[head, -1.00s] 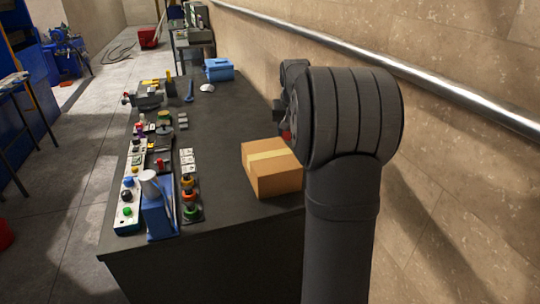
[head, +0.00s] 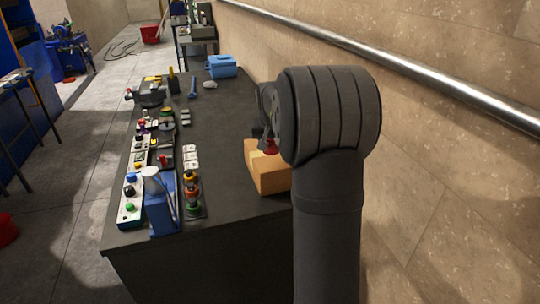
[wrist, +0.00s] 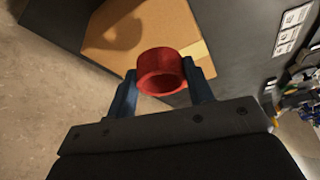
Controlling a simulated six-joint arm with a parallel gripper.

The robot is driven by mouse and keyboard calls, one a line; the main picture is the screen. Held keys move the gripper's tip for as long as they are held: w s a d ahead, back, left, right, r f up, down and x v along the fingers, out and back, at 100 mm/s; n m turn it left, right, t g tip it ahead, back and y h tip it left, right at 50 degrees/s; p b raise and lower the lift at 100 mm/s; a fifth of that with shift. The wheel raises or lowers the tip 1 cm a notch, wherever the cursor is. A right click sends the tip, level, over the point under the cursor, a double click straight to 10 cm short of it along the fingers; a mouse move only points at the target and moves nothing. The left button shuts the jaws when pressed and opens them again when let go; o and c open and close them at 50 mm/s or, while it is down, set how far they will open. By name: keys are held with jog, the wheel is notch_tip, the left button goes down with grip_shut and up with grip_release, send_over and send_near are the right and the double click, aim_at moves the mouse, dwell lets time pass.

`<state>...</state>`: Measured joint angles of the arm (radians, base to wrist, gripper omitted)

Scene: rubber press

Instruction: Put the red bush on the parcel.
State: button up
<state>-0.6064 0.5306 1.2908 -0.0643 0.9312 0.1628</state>
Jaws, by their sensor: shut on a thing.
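The red bush (wrist: 162,72) is a short, thick ring held between the two fingers of my gripper (wrist: 163,88), which is shut on it in the wrist view. The parcel (head: 266,176) is a brown cardboard box with a paler tape strip, on the dark bench near the wall. In the wrist view the parcel (wrist: 115,40) lies beyond the bush, with a shadow on its top. The gap between bush and parcel is hard to judge. My arm hides the parcel's right part.
The dark bench (head: 222,120) has free room behind and left of the parcel. A metal rail (head: 400,67) runs along the wall.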

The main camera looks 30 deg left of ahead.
aim_at(270, 150)
jog(key=shift+a+f, duration=0.2)
jog(key=shift+f, duration=1.95)
jog(key=shift+f, duration=0.15)
jog(key=o, duration=0.9)
jog(key=shift+o, duration=0.2)
jog(key=v, duration=1.2)
jog(key=shift+r, duration=0.2)
jog(key=shift+f, duration=0.15)
